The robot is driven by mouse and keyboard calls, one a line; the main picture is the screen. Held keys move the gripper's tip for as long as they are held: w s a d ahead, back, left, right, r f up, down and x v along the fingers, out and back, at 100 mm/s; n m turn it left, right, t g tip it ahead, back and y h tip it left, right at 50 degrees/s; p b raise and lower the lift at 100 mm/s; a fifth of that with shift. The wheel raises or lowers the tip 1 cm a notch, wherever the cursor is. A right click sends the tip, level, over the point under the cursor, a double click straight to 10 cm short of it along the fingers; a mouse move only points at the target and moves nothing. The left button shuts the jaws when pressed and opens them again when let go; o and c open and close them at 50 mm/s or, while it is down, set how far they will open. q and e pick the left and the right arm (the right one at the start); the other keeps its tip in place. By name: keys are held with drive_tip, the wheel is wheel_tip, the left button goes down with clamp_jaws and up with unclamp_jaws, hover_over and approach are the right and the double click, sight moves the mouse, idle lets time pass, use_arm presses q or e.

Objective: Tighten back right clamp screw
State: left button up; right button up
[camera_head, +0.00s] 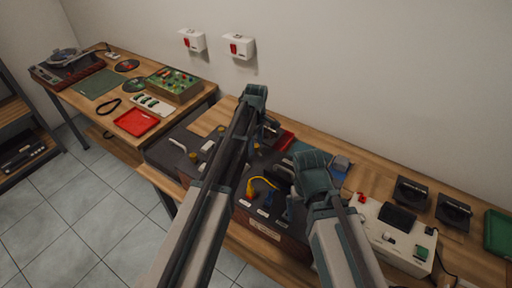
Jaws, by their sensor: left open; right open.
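A dark flat-topped unit (266,222) sits on the near wooden bench, with yellow, white and blue fittings on its top. A yellow looped piece (260,184) lies near its right front. My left gripper (268,126) is open, at the far end of the long arm that crosses over the unit, near its back edge. My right gripper (287,190) is open over the right part of the unit, beside the blue fittings. My arms and grippers cover much of the unit's middle and right. I cannot make out the back right clamp screw.
A white control box (390,236) and two black blocks (453,208) stand right of the unit, with a green tray (498,224) at the edge. On the left bench are a red tray (136,122), a green circuit box (173,84) and a turntable (66,64). The wall is close behind.

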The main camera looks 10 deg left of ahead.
use_arm(q)
clamp_jaws()
idle(0.5)
drive_tip(key=m, duration=0.5)
drive_tip(key=shift+m, duration=0.4)
drive_tip(key=m, duration=0.5)
drive_tip(key=shift+m, duration=0.3)
drive_tip(key=m, duration=1)
drive_tip(key=shift+m, duration=0.4)
